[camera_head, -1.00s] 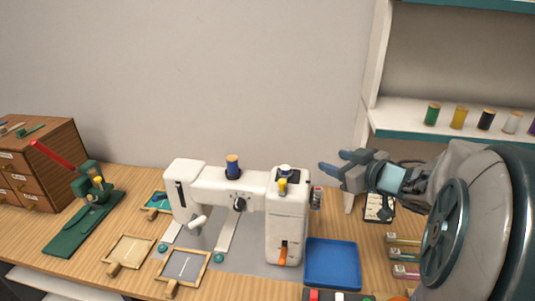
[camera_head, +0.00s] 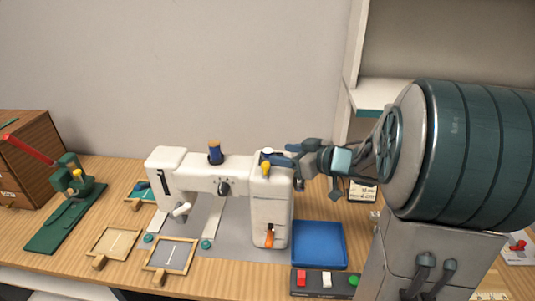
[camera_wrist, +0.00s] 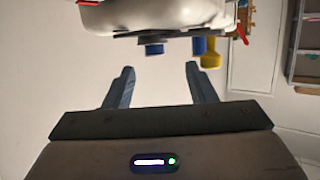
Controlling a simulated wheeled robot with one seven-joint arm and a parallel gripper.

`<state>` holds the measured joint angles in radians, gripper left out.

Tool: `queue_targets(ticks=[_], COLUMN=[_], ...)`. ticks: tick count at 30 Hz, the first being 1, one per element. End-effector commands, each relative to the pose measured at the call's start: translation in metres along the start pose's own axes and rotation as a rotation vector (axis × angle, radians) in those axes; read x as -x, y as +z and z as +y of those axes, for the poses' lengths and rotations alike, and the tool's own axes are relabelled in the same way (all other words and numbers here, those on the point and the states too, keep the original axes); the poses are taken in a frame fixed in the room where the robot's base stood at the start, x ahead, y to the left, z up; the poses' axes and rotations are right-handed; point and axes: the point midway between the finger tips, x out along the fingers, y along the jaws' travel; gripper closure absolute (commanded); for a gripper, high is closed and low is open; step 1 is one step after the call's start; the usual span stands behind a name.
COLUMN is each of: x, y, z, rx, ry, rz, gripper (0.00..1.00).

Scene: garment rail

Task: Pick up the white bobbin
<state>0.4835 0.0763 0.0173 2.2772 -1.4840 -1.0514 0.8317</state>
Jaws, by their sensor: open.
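A small round piece, pale with a dark part, sits on top of the right end of the white sewing machine (camera_head: 268,210); it looks like the white bobbin (camera_head: 267,152), partly hidden by my fingers. My gripper (camera_head: 280,155) is open and empty, reaching in from the right, close beside that piece. In the wrist view, which is upside down, my two fingers (camera_wrist: 160,78) are apart. A dark blue-grey round piece (camera_wrist: 153,48) on the machine top lies ahead between them, not clearly touching. I cannot make out any white on it there.
A yellow knob (camera_head: 266,170) stands just in front of the round piece. A blue thread spool (camera_head: 215,152) stands farther left on the machine. A blue tray (camera_head: 318,245) and a button box (camera_head: 326,282) lie at front right. The wall shelf (camera_head: 375,97) rises behind my arm.

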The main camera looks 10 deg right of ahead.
Motion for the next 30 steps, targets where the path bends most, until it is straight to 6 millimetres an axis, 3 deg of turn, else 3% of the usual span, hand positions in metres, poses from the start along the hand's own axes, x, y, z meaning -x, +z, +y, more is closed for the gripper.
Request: queue_targets(ticks=[9,18,23,30], x=[-0.042,-0.047,-0.047,-0.047], y=[0.002,0.002,0.002,0.002], z=[0.006,0.006,0.006,0.006], rx=[-0.001,0.0,0.0,0.0], ry=[-0.003,-0.001,-0.001,-0.001], rz=[0.0,0.0,0.0,0.0], gripper=[0.49,0.49,0.94,0.99])
